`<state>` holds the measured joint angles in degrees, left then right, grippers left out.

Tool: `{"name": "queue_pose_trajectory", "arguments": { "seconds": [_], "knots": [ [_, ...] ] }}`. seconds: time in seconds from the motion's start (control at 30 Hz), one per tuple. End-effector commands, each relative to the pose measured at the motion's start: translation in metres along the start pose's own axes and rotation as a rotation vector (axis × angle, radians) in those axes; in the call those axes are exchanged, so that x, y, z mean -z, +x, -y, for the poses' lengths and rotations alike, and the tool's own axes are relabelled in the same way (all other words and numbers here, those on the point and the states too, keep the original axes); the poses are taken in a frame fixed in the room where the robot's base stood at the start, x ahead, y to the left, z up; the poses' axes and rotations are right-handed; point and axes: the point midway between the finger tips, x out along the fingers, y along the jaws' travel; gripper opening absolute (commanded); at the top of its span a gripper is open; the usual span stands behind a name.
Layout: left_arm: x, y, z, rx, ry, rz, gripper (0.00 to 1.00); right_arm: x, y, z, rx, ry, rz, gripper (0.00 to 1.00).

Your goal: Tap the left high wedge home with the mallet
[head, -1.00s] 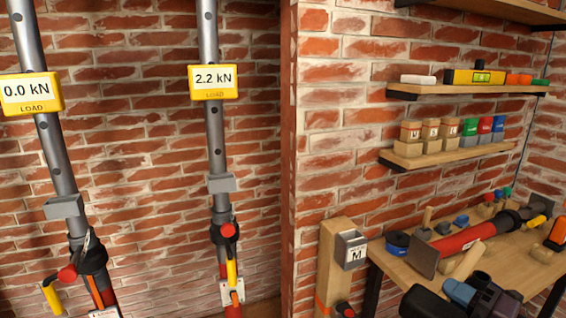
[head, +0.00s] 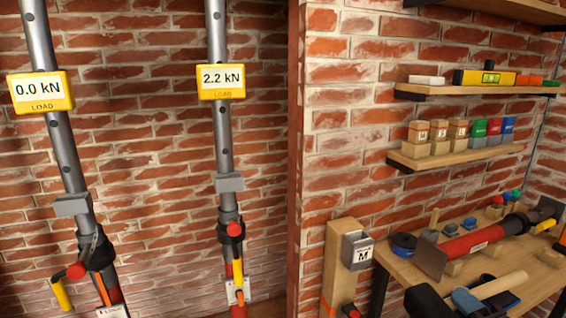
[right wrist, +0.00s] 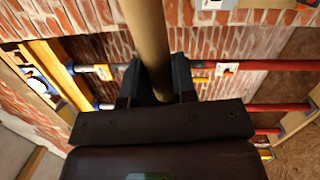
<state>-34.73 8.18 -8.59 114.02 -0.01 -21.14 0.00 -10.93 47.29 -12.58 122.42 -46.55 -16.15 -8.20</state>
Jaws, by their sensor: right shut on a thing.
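My right gripper (head: 484,297) is at the bottom right of the head view, in front of the bench. It is shut on the light wooden handle of the mallet (head: 502,285), whose dark head (head: 425,302) is to the left. In the right wrist view the handle (right wrist: 148,40) runs between the fingers (right wrist: 153,82). Two steel props stand against the brick wall. The left prop (head: 64,145) has a display reading 0.0 kN (head: 40,92); the other (head: 222,140) reads 2.2 kN (head: 221,81). I cannot make out the left high wedge. My left gripper is out of view.
A wooden bench (head: 395,267) at right carries a red prop (head: 475,238) and small parts. A wooden post (head: 338,262) with a grey holder marked M (head: 358,250) stands beside it. Shelves above hold labelled blocks (head: 440,134) and a yellow level (head: 484,78).

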Motion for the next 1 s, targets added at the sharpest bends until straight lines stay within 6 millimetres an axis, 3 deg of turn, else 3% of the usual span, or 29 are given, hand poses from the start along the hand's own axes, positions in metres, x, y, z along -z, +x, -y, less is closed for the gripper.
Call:
{"name": "queue_pose_trajectory", "arguments": {
  "seconds": [0.27,0.7,1.0],
  "knots": [
    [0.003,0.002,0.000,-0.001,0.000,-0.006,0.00,-0.006,-0.007,0.027,0.009,-0.001,0.111,0.00],
    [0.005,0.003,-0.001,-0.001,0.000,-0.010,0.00,0.088,0.015,0.031,0.012,-0.002,0.175,0.00],
    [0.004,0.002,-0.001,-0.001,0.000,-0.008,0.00,0.125,0.026,0.022,0.016,-0.010,0.205,0.00]
  ]
}}
